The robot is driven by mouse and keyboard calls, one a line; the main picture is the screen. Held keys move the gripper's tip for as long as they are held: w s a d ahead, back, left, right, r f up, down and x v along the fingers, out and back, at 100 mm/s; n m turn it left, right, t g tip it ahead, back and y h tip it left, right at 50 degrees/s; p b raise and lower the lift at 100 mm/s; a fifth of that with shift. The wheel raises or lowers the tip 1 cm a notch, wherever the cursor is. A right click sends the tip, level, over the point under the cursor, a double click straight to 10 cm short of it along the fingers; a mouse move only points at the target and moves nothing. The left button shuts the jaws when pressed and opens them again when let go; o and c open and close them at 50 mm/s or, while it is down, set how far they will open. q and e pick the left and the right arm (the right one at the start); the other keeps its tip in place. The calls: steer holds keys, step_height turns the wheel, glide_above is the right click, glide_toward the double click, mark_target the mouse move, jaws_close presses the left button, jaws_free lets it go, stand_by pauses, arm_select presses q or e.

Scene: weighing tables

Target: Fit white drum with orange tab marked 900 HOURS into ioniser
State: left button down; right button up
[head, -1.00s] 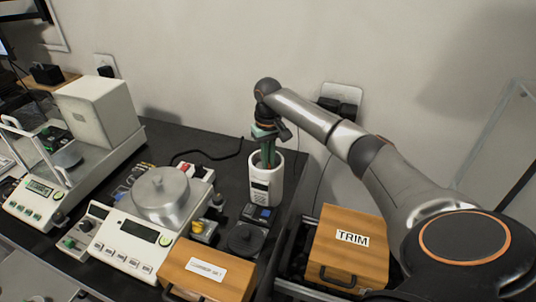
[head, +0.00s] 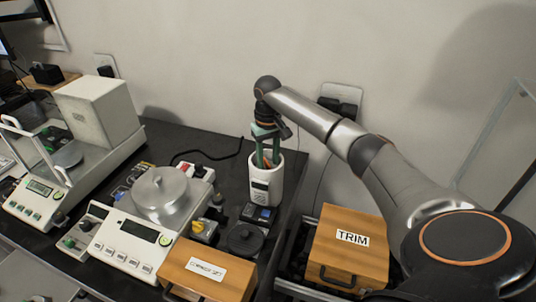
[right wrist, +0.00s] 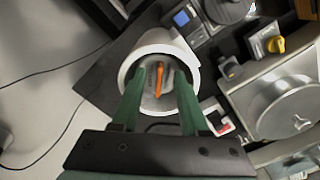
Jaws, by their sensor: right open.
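The ioniser (head: 262,187), a white upright cylinder with a small dark display, stands at the back right of the dark table. In the right wrist view I look down into its round open top (right wrist: 192,62). An orange tab (right wrist: 159,80) stands up inside, on what looks like the pale top of the white drum (right wrist: 147,98). The drum's body is hidden within the cylinder and its marking cannot be read. My right gripper (head: 267,160) points down into the opening. Its green fingers are open, one on each side of the tab. My left gripper is not in view.
A balance (head: 128,242) with a silver domed cover (head: 160,195) stands left of the ioniser. A small blue-screened device (head: 259,215) and a black round piece (head: 245,239) sit in front. Wooden boxes, one marked TRIM (head: 345,250), stand nearer.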

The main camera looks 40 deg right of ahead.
step_height(320, 180, up, 12)
steer(key=shift+b, duration=0.3)
